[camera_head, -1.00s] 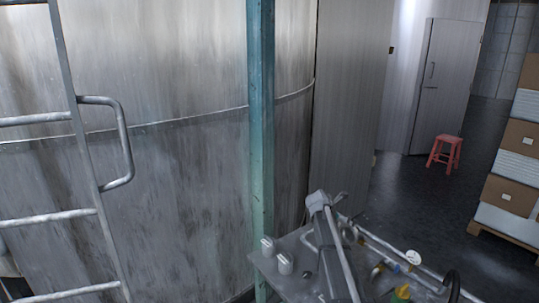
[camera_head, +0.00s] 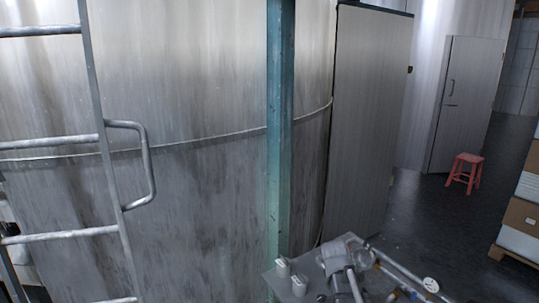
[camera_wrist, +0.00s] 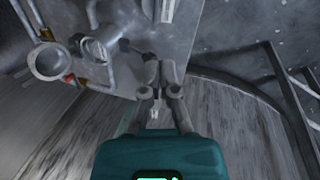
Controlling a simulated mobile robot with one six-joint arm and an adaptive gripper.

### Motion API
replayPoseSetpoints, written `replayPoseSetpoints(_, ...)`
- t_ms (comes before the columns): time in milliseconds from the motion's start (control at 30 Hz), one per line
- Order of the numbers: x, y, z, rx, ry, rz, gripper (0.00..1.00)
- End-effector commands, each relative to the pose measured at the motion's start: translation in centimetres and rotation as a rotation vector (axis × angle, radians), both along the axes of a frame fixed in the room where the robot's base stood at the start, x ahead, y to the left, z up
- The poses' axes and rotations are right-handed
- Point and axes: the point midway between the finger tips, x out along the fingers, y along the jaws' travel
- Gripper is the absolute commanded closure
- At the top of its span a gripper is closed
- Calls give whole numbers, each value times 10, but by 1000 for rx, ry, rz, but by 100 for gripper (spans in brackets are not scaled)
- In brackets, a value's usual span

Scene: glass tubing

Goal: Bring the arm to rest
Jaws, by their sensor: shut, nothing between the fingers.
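My gripper (camera_wrist: 159,78) shows in the wrist view with its two dark fingers together and nothing between them. It is over or near the edge of a grey metal table (camera_wrist: 125,20); I cannot tell the height. In the head view my arm reaches over the same table (camera_head: 312,272) at the bottom right. The gripper itself cannot be made out clearly there.
Two white containers (camera_head: 299,285) stand at the table's left corner. Pipes with a round gauge (camera_head: 430,284) run along its right side. A teal post (camera_head: 281,130), a big metal tank (camera_head: 200,190) and a ladder (camera_head: 112,190) are close. A red stool (camera_head: 465,170) stands on open floor.

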Motion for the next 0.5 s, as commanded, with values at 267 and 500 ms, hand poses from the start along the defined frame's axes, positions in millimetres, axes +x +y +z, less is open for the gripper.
replayPoseSetpoints(267,-73,30,8,155,14,-385,100)
replayPoseSetpoints(500,-111,48,12,231,43,-627,100)
